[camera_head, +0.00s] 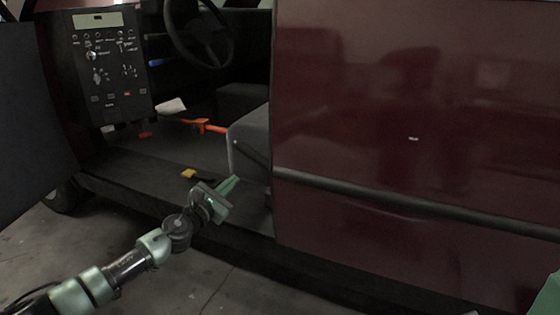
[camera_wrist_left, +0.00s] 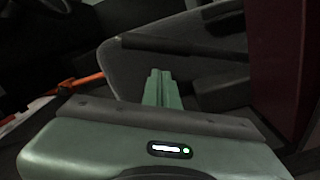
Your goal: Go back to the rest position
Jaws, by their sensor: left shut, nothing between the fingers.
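My left gripper (camera_head: 229,186) reaches in from the lower left of the head view, in front of the open doorway of a dark red vehicle. Its green fingers are together and empty. In the left wrist view the shut fingers (camera_wrist_left: 161,88) point toward the side of a grey seat (camera_wrist_left: 190,50). I cannot tell whether they touch it. A small pale green part at the lower right edge of the head view may belong to my right arm; no right gripper fingers show.
A dark control panel (camera_head: 100,65) and a steering wheel (camera_head: 199,35) are at the upper left. An orange tool (camera_head: 205,126) and a yellow object (camera_head: 188,174) lie on the vehicle floor. A maroon body panel (camera_head: 400,100) fills the right. Bare concrete (camera_head: 130,240) is below.

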